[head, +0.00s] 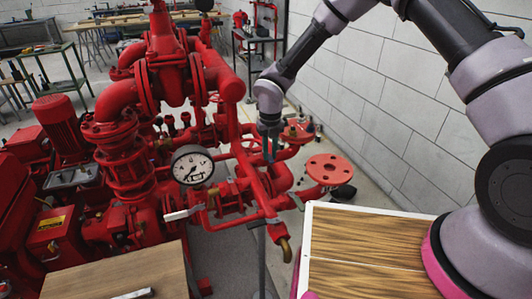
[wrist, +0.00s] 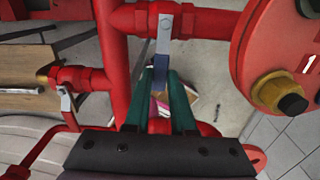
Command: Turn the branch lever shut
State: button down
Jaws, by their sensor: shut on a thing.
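The branch lever (wrist: 163,36) shows in the wrist view as a flat silver arm with a blue grip (wrist: 159,66), fixed to a valve on a red cross pipe. It points down the picture toward my gripper. My gripper (wrist: 160,82) has its two green fingers on either side of the blue grip and is shut on it. In the head view my gripper (head: 270,150) reaches down among the red pipes to the right of the pressure gauge. The lever is hidden there behind the fingers and pipes.
A second silver lever (wrist: 65,98) sits on a valve at left; it also shows in the head view (head: 183,213). A gauge (head: 192,166) and a red flange (head: 328,168) are close by. A wooden-topped table (head: 365,255) stands in front, a block wall at right.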

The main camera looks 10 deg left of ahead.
aim_at(270, 157)
jog(key=shift+w+r+n, duration=0.1)
jog(key=shift+w+n, duration=0.2)
jog(key=shift+n, duration=0.1)
jog(key=c, duration=0.7)
grip_release()
jog(key=shift+c, duration=0.2)
jog(key=shift+s, duration=0.1)
notch_tip(270, 157, up, 11)
